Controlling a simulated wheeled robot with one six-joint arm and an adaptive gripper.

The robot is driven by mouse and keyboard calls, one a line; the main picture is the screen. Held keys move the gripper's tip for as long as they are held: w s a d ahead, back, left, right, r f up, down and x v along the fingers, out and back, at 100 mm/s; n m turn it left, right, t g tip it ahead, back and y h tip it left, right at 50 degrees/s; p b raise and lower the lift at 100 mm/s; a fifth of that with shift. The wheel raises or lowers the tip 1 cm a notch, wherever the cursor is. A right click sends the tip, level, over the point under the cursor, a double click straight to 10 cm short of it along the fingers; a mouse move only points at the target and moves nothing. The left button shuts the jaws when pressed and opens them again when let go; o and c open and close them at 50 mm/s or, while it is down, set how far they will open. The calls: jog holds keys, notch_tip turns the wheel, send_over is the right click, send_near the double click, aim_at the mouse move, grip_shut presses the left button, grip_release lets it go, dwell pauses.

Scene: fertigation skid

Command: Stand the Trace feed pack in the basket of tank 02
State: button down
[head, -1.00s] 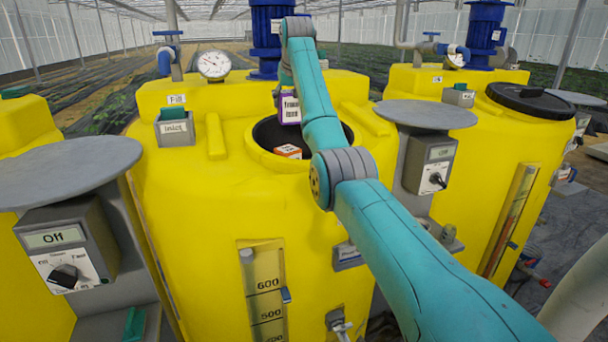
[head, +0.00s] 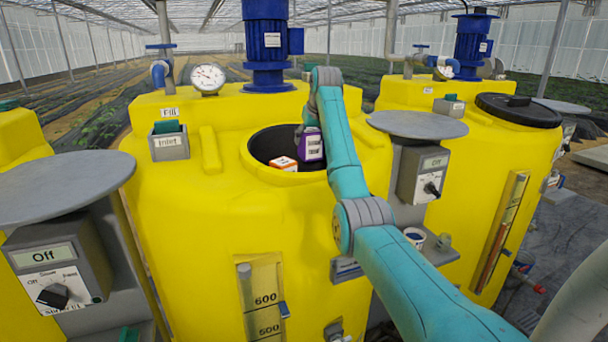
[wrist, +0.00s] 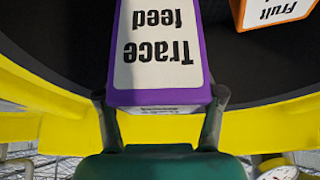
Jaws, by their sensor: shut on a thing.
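My gripper (wrist: 160,95) is shut on the Trace feed pack (wrist: 160,45), a purple box with a white label, gripping it by its sides. In the head view the pack (head: 311,147) is at the right part of the round dark opening (head: 262,143) in the top of the middle yellow tank (head: 200,225). It looks roughly upright. An orange-and-white Fruit pack (head: 284,163) sits in the opening to its left; it also shows in the wrist view (wrist: 278,10). The basket and the Trace feed pack's underside cannot be made out.
A blue motor (head: 266,40) stands behind the opening and a pressure gauge (head: 207,78) at the back left. A grey round plate (head: 417,124) is to the right. Another yellow tank with a black lid (head: 519,110) stands further right.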

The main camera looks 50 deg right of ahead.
aim_at(314, 145)
notch_tip(314, 145, down, 8)
dwell(0.5)
jog(key=shift+c, duration=0.7)
grip_release()
jog(key=shift+f, duration=0.1)
jog(key=v, duration=1.2)
